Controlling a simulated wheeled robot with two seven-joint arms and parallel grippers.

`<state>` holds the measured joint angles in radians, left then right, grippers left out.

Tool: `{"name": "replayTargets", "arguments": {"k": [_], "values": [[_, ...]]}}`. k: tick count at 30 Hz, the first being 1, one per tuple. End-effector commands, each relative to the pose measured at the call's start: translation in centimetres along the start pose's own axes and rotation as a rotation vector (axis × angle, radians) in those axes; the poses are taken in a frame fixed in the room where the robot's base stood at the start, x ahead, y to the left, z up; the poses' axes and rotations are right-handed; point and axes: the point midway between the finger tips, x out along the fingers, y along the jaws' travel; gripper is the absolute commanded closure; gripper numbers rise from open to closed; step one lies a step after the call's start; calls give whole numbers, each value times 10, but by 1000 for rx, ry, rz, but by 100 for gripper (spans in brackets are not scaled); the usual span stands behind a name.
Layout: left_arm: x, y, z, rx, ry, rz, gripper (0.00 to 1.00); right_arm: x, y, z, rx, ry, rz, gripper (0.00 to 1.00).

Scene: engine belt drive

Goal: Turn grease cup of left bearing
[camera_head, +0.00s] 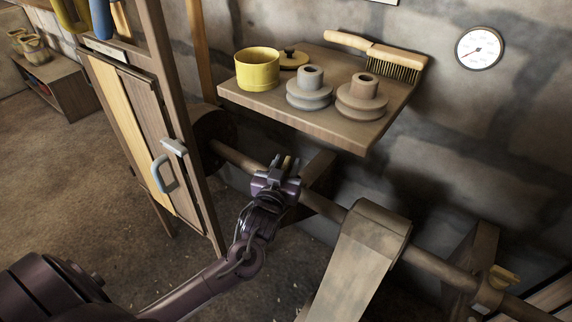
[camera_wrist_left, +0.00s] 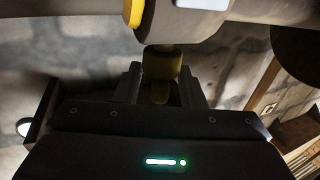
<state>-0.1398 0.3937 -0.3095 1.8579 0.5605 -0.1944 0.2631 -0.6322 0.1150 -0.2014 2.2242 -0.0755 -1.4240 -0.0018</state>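The left bearing's grease cup (camera_wrist_left: 161,64) is a dull brass piece with a narrower end, at the shaft's bearing in the left wrist view. In the head view only a small brass bit of it (camera_head: 287,162) shows between my fingers; the rest is hidden. My left gripper (camera_head: 281,171) is at the left bearing on the long shaft (camera_head: 237,158). In the left wrist view the two dark fingers of the gripper (camera_wrist_left: 161,88) stand on either side of the cup, with what looks like a small gap at each side. My right gripper is not in view.
A wooden cabinet (camera_head: 140,130) stands left. A belt (camera_head: 352,262) hangs over a pulley; another bearing with a brass cup (camera_head: 503,276) is far right.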

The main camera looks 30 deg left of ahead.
Motion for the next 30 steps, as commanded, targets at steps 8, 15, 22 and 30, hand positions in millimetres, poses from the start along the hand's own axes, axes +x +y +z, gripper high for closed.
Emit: {"name": "replayTargets", "arguments": {"k": [8,15,22,30], "values": [[4,0,0,0,-1,0,64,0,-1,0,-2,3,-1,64],[4,0,0,1,-1,0,88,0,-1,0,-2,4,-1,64],[4,0,0,1,-1,1,100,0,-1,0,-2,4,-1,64],[4,-1,-1,5,-2,54,100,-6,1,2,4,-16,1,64]]}}
